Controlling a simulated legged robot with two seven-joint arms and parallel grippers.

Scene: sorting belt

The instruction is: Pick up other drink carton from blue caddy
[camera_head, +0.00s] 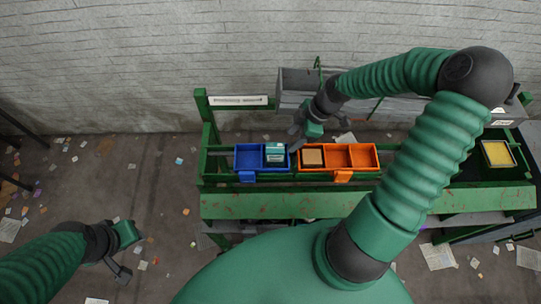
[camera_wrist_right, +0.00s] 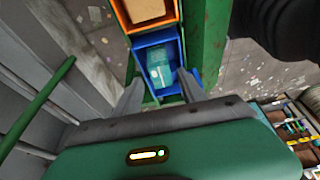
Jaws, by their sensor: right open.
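The blue caddy (camera_head: 247,158) sits on the green rack, its left compartment empty. A teal drink carton (camera_head: 275,152) with a pale band is in its right compartment. In the right wrist view the carton (camera_wrist_right: 159,72) shows inside the blue caddy (camera_wrist_right: 168,44), between and beyond the finger lines. My right gripper (camera_head: 297,138) is open and empty, just right of and above the carton; its two fingers (camera_wrist_right: 160,88) are apart in the wrist view. My left gripper (camera_head: 122,255) hangs over the floor at lower left, away from the caddy; its jaw gap is unclear.
An orange caddy (camera_head: 340,146) stands right beside the blue one, with a tan box (camera_head: 312,157) in its left compartment and the others empty. A yellow-filled tray (camera_head: 497,153) is at far right. A green rail (camera_head: 300,205) runs in front. Litter covers the floor.

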